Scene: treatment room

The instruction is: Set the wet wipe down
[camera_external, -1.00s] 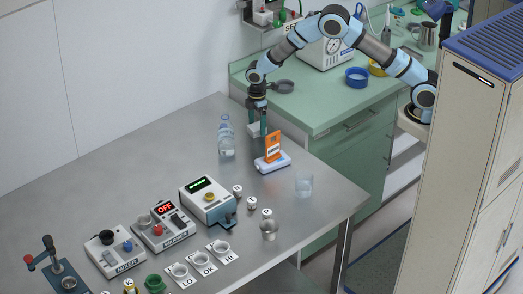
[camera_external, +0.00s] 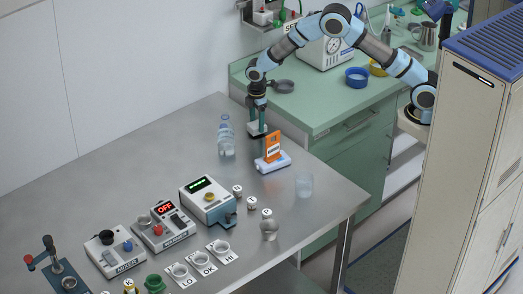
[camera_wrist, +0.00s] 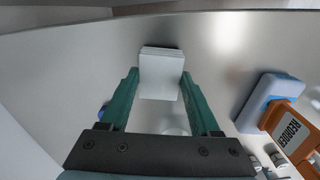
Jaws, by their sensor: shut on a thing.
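The wet wipe is a white, flat rectangular packet (camera_wrist: 160,75) between the two green fingers of my gripper (camera_wrist: 160,82) in the wrist view. My gripper is shut on its sides. Only a small pale part of the wipe shows there, low between the fingers. I cannot tell whether the wipe touches the table.
A clear bottle (camera_external: 226,137) stands left of my gripper. An orange sign on a white-blue base (camera_external: 272,164) stands just in front, also at right in the wrist view (camera_wrist: 262,98). A glass (camera_external: 304,185) is further right. The table's left rear is clear.

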